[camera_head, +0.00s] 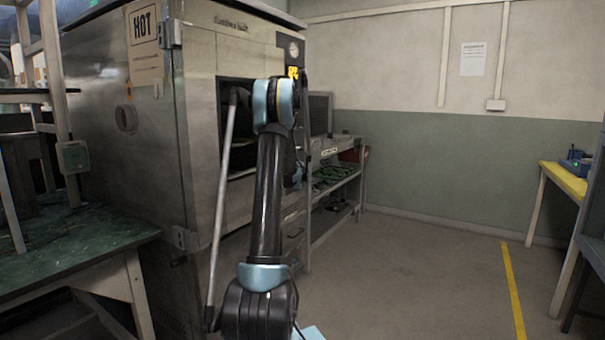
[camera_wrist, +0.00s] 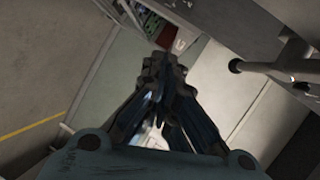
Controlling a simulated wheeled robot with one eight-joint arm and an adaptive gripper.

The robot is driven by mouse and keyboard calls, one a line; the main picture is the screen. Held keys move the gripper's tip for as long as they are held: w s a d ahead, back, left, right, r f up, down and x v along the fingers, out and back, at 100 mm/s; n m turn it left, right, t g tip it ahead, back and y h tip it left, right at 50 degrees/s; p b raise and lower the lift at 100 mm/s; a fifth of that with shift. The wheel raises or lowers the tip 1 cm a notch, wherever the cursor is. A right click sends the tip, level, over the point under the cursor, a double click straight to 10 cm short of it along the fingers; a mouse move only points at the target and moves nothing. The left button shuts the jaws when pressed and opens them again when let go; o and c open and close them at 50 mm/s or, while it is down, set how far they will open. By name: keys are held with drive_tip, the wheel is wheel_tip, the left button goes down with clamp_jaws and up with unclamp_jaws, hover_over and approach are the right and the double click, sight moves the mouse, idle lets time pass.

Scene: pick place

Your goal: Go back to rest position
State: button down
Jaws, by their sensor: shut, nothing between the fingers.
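My gripper (camera_wrist: 160,68) shows in the wrist view with its dark fingers together and nothing between them. In the head view my arm rises from the bottom middle and bends at a blue joint in front of the large metal oven (camera_head: 150,140). The gripper itself is mostly hidden there behind the arm. The wrist view looks past the fingers at floor, wall and shelving, tilted.
A green-topped table (camera_head: 70,255) stands at the left. A shelf unit (camera_head: 335,185) stands past the oven. A yellow-topped table (camera_head: 565,180) is at the right. The floor (camera_head: 430,270) between is clear, with a yellow line (camera_head: 512,290). A metal bar (camera_head: 222,200) runs close beside my arm.

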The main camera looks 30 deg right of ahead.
idle(0.4)
drive_tip(key=s+a+r+n+g+y, duration=0.1)
drive_tip(key=s+a+n+y, duration=0.15)
drive_tip(key=s+a, duration=0.65)
drive_tip(key=s+a+r+n+g+y, duration=0.15)
drive_tip(key=s+a+n, duration=0.35)
drive_tip(key=a, duration=0.7)
drive_tip(key=s+a+r+n+g+y, duration=0.1)
drive_tip(key=s+a+n+g, duration=0.15)
drive_tip(key=s+a, duration=0.7)
drive_tip(key=s+a+f+n+g+y, duration=0.1)
drive_tip(key=s+a+f+n, duration=0.3)
drive_tip(key=s, duration=0.8)
drive_tip(key=s+a+f+n+g+y, duration=0.1)
drive_tip(key=s+a+f+n, duration=0.3)
drive_tip(key=s+a, duration=0.5)
drive_tip(key=s+a+f+n+g+y, duration=0.2)
drive_tip(key=s+a+f+n, duration=0.2)
drive_tip(key=s, duration=1)
drive_tip(key=a+f, duration=0.3)
drive_tip(key=f, duration=0.1)
drive_tip(key=shift+s+n+g, duration=0.3)
drive_tip(key=shift+s+g, duration=0.1)
drive_tip(key=shift+w+f, duration=0.25)
drive_tip(key=shift+w, duration=0.25)
